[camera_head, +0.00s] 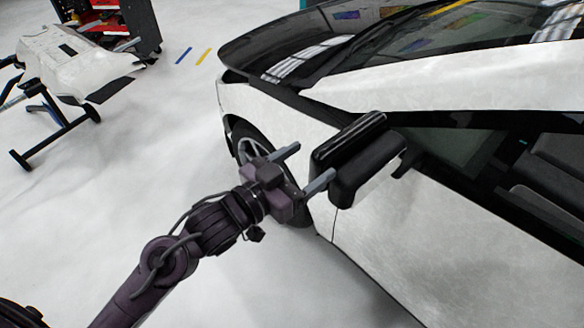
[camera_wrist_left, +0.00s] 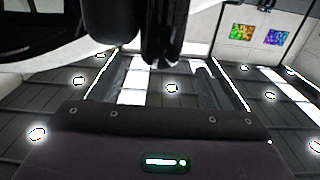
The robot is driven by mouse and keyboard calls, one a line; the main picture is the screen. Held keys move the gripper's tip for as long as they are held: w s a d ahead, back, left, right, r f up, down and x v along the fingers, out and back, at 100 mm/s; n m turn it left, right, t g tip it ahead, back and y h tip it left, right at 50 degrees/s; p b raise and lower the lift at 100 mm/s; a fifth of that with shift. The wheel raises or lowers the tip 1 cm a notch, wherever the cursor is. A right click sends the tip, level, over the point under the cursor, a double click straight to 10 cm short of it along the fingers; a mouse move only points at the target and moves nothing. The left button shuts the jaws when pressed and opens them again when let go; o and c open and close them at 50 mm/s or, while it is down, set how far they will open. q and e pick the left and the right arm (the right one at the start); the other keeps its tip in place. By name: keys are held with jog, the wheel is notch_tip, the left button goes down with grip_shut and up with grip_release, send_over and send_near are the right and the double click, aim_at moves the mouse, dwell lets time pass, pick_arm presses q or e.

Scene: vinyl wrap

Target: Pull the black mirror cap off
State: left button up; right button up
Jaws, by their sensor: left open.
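The side mirror on the car door has a glossy black mirror cap (camera_head: 346,140) on its outer face and a dark housing (camera_head: 368,172) behind it. The cap looks seated against the housing. My left gripper (camera_head: 311,163) is open, its two grey fingers pointing at the mirror from the left. One finger is close to the lower edge of the cap; I cannot tell whether it touches. In the left wrist view the dark mirror (camera_wrist_left: 162,35) hangs at the top centre, beyond the gripper body (camera_wrist_left: 160,135). My right gripper is not in view.
The white car door (camera_head: 420,235) and front wheel (camera_head: 255,145) are close to my left arm. A stand with a white panel (camera_head: 72,62) and a red and black tool cart (camera_head: 125,22) are at the upper left. The floor between is clear.

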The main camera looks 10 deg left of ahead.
aim_at(309, 155)
pick_arm(q)
jog(key=p+x, duration=0.1)
jog(key=x, duration=0.2)
jog(key=shift+w+d+r, duration=0.1)
jog(key=shift+w+d, duration=0.1)
jog(key=shift+w, duration=0.1)
jog(key=shift+w+d, duration=0.2)
jog(key=shift+w, duration=0.05)
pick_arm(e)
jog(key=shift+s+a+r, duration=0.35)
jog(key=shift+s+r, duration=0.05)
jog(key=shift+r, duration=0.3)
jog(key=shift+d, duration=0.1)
pick_arm(q)
jog(key=c, duration=1)
jog(key=o, duration=0.3)
jog(key=c, duration=0.5)
jog(key=shift+o, duration=0.2)
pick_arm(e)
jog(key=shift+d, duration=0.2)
pick_arm(q)
jog(key=shift+w+a+p, duration=0.3)
jog(key=shift+a+p, duration=0.05)
jog(key=shift+a, duration=0.1)
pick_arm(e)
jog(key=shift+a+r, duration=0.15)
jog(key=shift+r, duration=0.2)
pick_arm(q)
jog(key=shift+a, duration=0.1)
